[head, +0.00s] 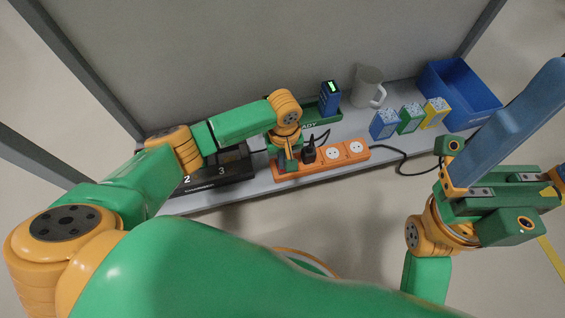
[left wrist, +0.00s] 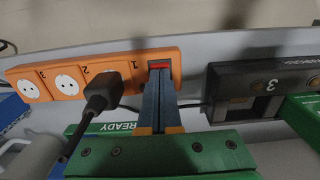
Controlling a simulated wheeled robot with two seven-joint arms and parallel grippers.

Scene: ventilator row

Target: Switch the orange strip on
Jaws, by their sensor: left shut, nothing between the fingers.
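The orange strip (head: 317,159) lies along the front of the shelf, with a black plug (head: 309,154) in one of its sockets. In the left wrist view the strip (left wrist: 112,70) shows sockets marked with numbers and a red switch (left wrist: 159,66) at its end. The black plug (left wrist: 103,92) sits in socket 1. My left gripper (head: 283,163) is over the switch end of the strip. In the left wrist view its shut, empty fingertips (left wrist: 159,74) are right at the switch, partly covering it; I cannot tell whether they touch. My right gripper (head: 500,135) is at the right, away from the strip.
A black numbered dock (head: 215,172) stands left of the strip. Behind are a green tray (head: 318,112) with a blue device (head: 330,95), a grey mug (head: 367,87), several small boxes (head: 411,118) and a blue bin (head: 460,92). A black cord (head: 400,155) runs right.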

